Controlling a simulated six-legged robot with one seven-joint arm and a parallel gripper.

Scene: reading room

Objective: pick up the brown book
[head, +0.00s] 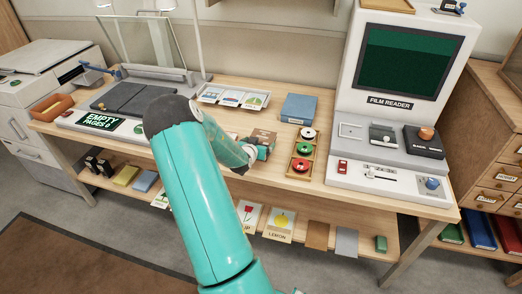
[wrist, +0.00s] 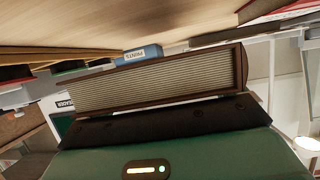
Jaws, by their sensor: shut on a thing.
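The brown book (head: 264,136) is at the middle of the wooden desk (head: 225,118), near its front edge, partly hidden by my gripper. My gripper (head: 258,150) is shut on it. In the wrist view the brown book (wrist: 160,82) spans the picture, with its pale page edges toward the camera and brown covers around them. A dark pad of my gripper (wrist: 165,122) lies against it. I cannot tell whether the book still touches the desk.
A blue box (head: 298,108) stands behind and right of the book. A wooden tray with coloured reels (head: 303,150) is close on the right, and a picture tray (head: 233,97) is behind left. The film reader (head: 400,85) fills the right end.

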